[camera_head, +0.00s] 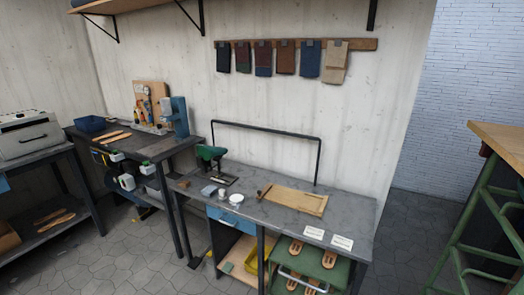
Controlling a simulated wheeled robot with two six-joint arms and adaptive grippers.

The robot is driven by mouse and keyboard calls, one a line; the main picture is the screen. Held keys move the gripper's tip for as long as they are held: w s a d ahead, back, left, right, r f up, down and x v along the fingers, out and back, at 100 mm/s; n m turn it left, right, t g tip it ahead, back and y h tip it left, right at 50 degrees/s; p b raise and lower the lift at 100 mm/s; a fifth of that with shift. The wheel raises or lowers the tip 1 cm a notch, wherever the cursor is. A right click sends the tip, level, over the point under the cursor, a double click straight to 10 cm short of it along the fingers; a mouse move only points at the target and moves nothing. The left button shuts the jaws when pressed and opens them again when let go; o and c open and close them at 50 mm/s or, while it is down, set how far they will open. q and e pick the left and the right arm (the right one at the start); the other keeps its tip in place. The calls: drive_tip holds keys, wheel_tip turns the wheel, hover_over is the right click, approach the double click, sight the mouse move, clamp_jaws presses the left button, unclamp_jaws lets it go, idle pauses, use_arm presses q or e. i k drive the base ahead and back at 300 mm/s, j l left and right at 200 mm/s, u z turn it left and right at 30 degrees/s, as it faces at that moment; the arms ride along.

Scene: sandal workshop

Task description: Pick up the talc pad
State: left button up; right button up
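I cannot tell for sure which thing is the talc pad. On the grey workbench (340,207), near its left end, lie a small pale grey block-like item (208,190) and a round white item (236,199). A small item stands between them, too small to make out. All of these are at a distance from me. Neither of my grippers shows in this view.
A wooden board (295,200) lies on the workbench, with two white cards (314,233) at its front right. A green machine (210,153) stands at the back left. A second bench (150,148) stands further left; a wooden table (500,140) is at the right. Floor in front is partly free.

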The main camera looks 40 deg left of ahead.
sight(222, 195)
drive_tip(key=j+u, duration=0.25)
drive_tip(key=u, duration=0.15)
drive_tip(key=i+j+u, duration=0.2)
drive_tip(key=u, duration=0.15)
drive_tip(key=i+j+u, duration=0.1)
drive_tip(key=j+u, duration=0.15)
drive_tip(key=u, duration=0.15)
drive_tip(key=i+j+u, duration=0.15)
drive_tip(key=i+j, duration=0.45)
drive_tip(key=i+j+u, duration=0.2)
drive_tip(key=i+j, duration=0.35)
drive_tip(key=i, duration=0.2)
